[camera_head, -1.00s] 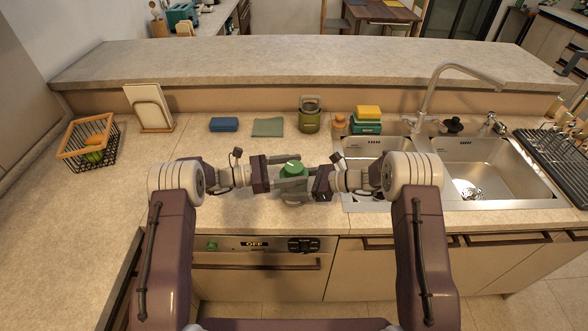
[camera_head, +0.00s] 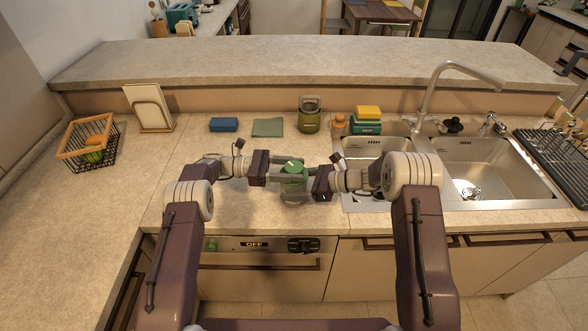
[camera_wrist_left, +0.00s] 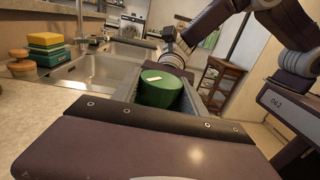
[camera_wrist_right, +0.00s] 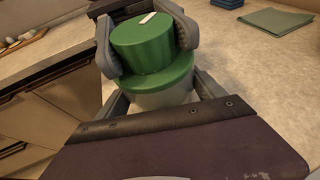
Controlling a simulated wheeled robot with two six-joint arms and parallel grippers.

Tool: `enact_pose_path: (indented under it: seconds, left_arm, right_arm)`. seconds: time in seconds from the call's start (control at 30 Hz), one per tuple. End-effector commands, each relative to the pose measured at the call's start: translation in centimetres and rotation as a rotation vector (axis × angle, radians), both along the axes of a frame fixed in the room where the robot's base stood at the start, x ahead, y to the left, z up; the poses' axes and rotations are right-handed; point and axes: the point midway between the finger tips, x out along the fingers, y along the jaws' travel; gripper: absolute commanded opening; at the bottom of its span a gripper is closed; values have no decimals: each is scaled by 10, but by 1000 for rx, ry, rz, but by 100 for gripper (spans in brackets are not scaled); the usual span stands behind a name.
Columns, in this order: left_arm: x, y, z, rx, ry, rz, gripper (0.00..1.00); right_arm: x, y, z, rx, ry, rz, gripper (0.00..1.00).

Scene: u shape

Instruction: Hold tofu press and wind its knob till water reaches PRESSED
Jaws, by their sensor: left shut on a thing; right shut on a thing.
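The tofu press (camera_head: 294,197) stands upright on the counter, left of the sink, with a pale lower body. Its green round knob (camera_head: 293,167) is on top and has a white mark. My left gripper (camera_head: 291,172) comes from the left and is shut on the knob; the knob fills its jaws in the left wrist view (camera_wrist_left: 160,90). My right gripper (camera_head: 300,190) comes from the right, lower down, and is shut on the press body (camera_wrist_right: 165,97), below a green lid rim. No water level or PRESSED mark can be made out.
The sink (camera_head: 490,180) lies right of the press. Behind it stand an olive canister (camera_head: 309,118), a green cloth (camera_head: 268,127), a blue block (camera_head: 224,125) and stacked sponges (camera_head: 367,120). A wire basket (camera_head: 88,145) is at far left. Counter left of the press is clear.

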Motion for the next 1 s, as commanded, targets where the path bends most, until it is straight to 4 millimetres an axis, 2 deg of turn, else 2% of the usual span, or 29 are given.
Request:
enact_pose_path:
  seconds: [0.23, 0.27, 0.33, 0.67, 0.77, 0.93, 1.0]
  left_arm:
    - [0, 0, 0, 1, -1, 0, 10]
    - [0, 0, 0, 1, -1, 0, 53]
    - [0, 0, 0, 1, -1, 0, 72]
    - [0, 2, 0, 1, -1, 1, 72]
    - [2, 16, -1, 1, -2, 2, 72]
    - [5, 55, -1, 2, -4, 4, 72]
    - [6, 60, -1, 0, -3, 1, 72]
  right_arm:
    - [0, 0, -1, -2, 1, 0, 14]
    - [0, 0, -1, -2, 0, -1, 14]
    - [0, -1, -1, -3, 0, -1, 14]
    - [0, -1, -1, -2, 0, -1, 14]
    - [0, -1, -1, -2, 0, -1, 14]
    - [0, -1, 0, -2, 0, -2, 14]
    - [0, 0, 0, -2, 0, -1, 14]
